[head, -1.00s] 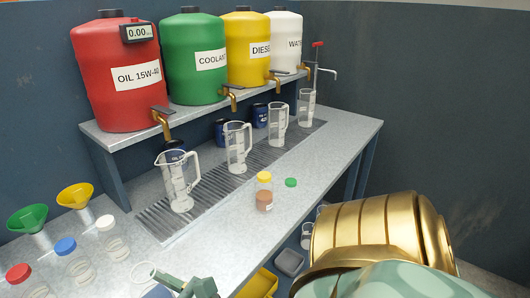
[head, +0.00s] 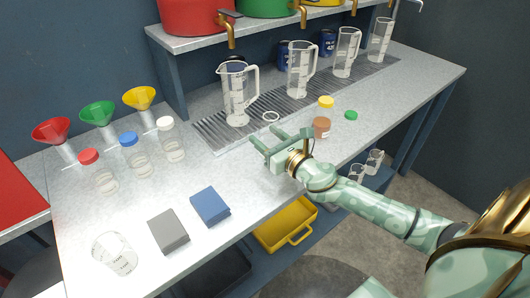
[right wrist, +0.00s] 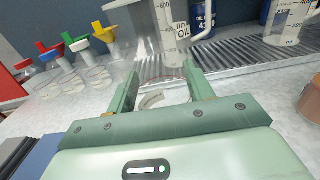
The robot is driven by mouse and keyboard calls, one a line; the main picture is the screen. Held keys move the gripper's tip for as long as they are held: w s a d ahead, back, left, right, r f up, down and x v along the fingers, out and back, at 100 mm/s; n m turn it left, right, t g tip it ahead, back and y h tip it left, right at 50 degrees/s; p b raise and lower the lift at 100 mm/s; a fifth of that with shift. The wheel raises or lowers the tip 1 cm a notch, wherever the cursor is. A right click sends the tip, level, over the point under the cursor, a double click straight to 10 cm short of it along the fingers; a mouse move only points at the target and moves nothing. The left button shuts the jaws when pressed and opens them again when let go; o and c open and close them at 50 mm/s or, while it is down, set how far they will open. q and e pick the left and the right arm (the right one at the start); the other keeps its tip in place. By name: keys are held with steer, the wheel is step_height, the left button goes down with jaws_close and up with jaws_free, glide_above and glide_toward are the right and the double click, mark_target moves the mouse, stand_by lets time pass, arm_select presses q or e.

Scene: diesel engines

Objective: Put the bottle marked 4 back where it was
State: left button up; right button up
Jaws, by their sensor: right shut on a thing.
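My right gripper (head: 279,141) is shut on a clear, see-through open vessel, likely a bottle. Its pale round rim (head: 271,116) shows just past the fingertips, over the bench near the grate's front edge. In the right wrist view, the gripper (right wrist: 160,72) has the faint vessel (right wrist: 153,99) between its fingers. Its walls are hard to make out; I cannot tell whether it touches the bench. No number 4 is readable. Bottles with red (head: 89,157), blue (head: 128,140) and white (head: 165,124) caps stand in a row at the left. My left gripper is not in view.
A yellow-capped bottle with brown contents (head: 322,127) and a loose green cap (head: 351,115) are right of the gripper. Measuring jugs (head: 236,95) stand on the grate (head: 212,130). Funnels (head: 97,114), grey (head: 168,231) and blue (head: 210,207) blocks, and a beaker (head: 114,254) are left.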

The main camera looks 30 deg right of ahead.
steer(key=shift+w+d+f, duration=0.1)
steer(key=shift+w+f, duration=0.1)
steer(key=shift+f, duration=0.05)
steer(key=f+b, duration=0.1)
steer(key=f, duration=0.1)
steer(key=f+b, duration=0.2)
steer(key=shift+w+d, duration=0.15)
steer(key=shift+w, duration=0.05)
steer(key=shift+r, duration=0.25)
steer(key=shift+f, duration=0.15)
steer(key=o, duration=1.1)
steer(key=shift+c, duration=0.2)
